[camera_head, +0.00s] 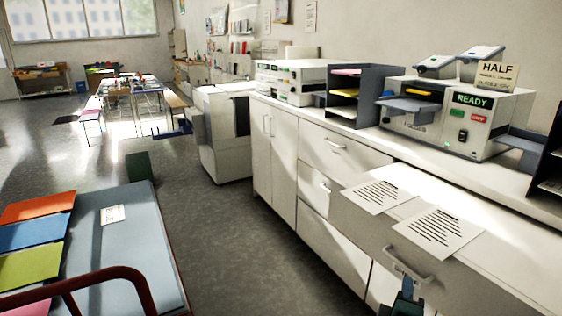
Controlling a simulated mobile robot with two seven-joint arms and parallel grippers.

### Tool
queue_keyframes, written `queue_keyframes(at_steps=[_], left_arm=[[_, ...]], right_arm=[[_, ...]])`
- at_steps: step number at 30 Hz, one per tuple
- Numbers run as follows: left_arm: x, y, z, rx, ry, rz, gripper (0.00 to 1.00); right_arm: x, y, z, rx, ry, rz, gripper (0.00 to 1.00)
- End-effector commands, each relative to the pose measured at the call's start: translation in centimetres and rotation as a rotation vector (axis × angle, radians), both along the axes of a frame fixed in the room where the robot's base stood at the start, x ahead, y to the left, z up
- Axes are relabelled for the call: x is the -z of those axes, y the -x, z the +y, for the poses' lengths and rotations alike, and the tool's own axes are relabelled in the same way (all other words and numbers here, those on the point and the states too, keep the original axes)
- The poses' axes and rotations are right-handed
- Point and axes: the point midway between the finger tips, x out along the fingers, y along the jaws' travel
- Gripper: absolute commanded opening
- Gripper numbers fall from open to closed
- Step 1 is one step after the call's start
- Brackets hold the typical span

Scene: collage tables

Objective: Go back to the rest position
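My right gripper (406,284) shows at the bottom edge of the head view, dark and small, just below a metal drawer handle (410,264). I cannot tell whether it touches the handle or whether its fingers are open or shut. No held object shows. My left gripper is not in view.
The handle is on a white unit (480,270) jutting from the cabinets, with two printed sheets (437,232) on top. A machine reading READY (470,115) stands on the counter. A cart (125,250) with coloured folders (35,232) is at left. Grey floor (235,240) lies clear between.

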Motion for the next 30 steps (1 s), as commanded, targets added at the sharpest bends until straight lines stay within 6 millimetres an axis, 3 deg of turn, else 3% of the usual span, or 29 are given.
queue_keyframes(at_steps=[6, 10, 15, 18, 30], left_arm=[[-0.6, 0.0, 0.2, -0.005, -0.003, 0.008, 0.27], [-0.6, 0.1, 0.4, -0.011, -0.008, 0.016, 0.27], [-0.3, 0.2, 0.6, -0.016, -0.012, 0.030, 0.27], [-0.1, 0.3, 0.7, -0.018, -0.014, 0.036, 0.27], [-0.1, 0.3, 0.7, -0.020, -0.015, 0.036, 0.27]], right_arm=[[9.5, 6.0, 6.3, -0.188, -0.556, 0.154, 0.27], [12.8, 10.9, 10.5, -0.223, -0.947, 0.212, 0.27], [14.0, 15.6, 13.9, -0.189, -1.322, 0.231, 0.27], [14.1, 16.9, 14.8, -0.166, -1.437, 0.229, 0.27], [14.1, 17.3, 15.1, -0.158, -1.475, 0.226, 0.27]])
